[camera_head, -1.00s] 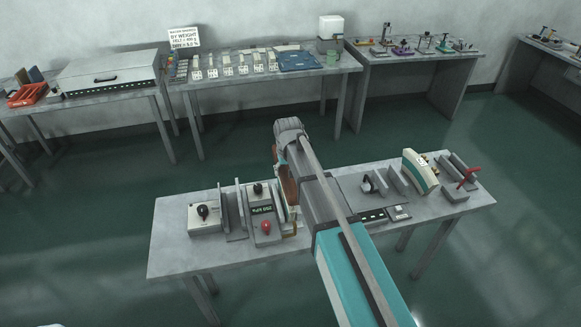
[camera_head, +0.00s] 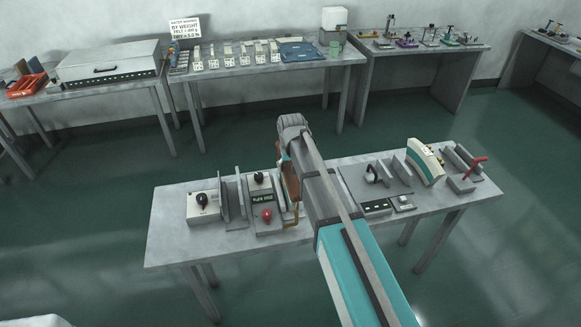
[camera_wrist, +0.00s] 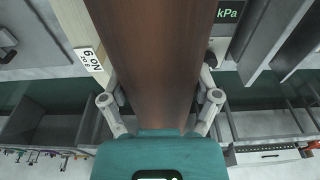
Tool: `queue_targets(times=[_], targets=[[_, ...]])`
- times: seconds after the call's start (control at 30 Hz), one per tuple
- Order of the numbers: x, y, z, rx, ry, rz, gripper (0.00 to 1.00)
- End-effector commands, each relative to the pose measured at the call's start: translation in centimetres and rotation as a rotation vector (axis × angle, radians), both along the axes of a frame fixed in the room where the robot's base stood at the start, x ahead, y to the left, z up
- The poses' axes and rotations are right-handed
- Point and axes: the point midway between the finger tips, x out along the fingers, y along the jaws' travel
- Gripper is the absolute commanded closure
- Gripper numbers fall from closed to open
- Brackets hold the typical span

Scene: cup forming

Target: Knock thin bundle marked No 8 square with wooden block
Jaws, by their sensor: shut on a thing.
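My gripper (camera_wrist: 160,95) is shut on a brown wooden block (camera_wrist: 150,40), which fills the middle of the wrist view. The block also shows as a brown strip beside my arm in the head view (camera_head: 291,180). A pale bundle (camera_wrist: 68,18) stands close along the block's left side in the wrist view. Its white tag (camera_wrist: 89,60) reads "No", but I cannot read the number surely. I cannot tell whether block and bundle touch. In the head view my arm hides the gripper and much of this spot.
The grey table (camera_head: 170,250) carries a box with a black knob (camera_head: 203,207), upright plates (camera_head: 234,200), a kPa display unit with a red knob (camera_head: 266,215), and a curved white-teal piece (camera_head: 425,163) at right. The front left strip of the table is bare.

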Motion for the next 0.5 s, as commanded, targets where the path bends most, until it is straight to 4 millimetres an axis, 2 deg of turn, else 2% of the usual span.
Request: queue_targets(times=[0.13, 0.5], targets=[[0.01, -0.03, -0.94, 0.0, 0.0, 0.0, 0.81], [0.03, -0.08, -1.07, 0.0, 0.0, -0.001, 0.81]])
